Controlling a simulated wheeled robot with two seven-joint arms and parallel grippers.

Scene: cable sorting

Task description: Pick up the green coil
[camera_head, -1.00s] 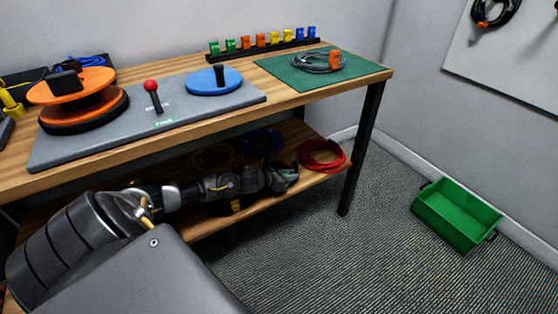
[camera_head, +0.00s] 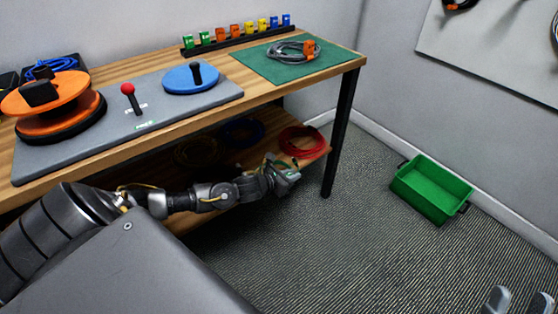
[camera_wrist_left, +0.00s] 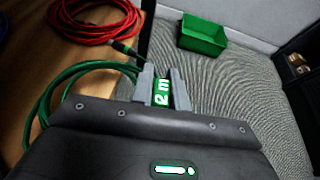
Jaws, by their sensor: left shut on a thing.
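My left gripper (camera_head: 292,176) is just outside the front edge of the lower shelf. In the left wrist view its fingers (camera_wrist_left: 161,85) are shut on a green tag marked "2 m". The green coil (camera_wrist_left: 42,105) hangs to the left of the fingers, its loops partly hidden behind the gripper body. A dark connector end lies near the fingertips. In the head view the coil is mostly hidden by the gripper. My right gripper (camera_head: 518,302) shows only as two grey fingertips, spread apart, at the bottom right edge.
A red coil (camera_head: 302,141) lies on the lower shelf (camera_head: 205,212), close behind the left gripper; blue and yellow coils sit deeper. A black table leg (camera_head: 341,135) stands to the right. A green bin (camera_head: 431,190) is on the floor, with open carpet before it.

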